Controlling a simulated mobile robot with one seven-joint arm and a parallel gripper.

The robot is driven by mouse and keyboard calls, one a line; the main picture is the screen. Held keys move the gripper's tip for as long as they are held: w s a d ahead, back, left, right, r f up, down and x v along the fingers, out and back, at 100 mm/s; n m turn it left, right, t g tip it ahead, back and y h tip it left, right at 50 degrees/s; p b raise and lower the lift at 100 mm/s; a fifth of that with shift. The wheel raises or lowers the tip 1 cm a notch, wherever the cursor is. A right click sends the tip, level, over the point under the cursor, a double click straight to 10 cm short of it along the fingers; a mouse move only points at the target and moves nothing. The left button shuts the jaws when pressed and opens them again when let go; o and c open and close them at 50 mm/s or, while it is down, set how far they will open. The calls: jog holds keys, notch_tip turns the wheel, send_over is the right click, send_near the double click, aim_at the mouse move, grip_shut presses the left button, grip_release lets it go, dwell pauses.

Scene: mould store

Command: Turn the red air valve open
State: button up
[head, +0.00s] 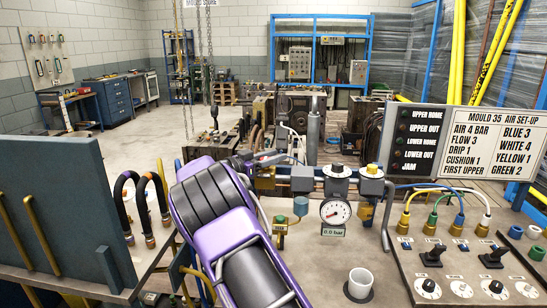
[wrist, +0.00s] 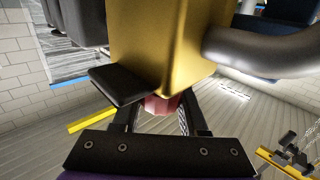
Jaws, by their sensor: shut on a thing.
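The red air valve (wrist: 160,105) shows in the wrist view as a small red piece beneath a gold block (wrist: 165,45). My gripper (wrist: 158,112) has its two dark fingers on either side of this red piece and is shut on it. A flat black piece (wrist: 128,84) beside the gold block covers part of the left finger. In the head view my purple arm reaches to the pipework behind the bench top, and I cannot make out the red valve there. A round gauge (head: 335,211) reads 0.0 bar.
A regulator with a white knob (head: 340,171) and a yellow-topped unit (head: 374,170) stand close right of my arm. A white cup (head: 360,283) sits on the bench. A switch panel (head: 460,262) with hoses is at right. Hooked hoses (head: 150,205) and a dark plate (head: 70,210) are at left.

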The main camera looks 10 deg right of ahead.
grip_shut()
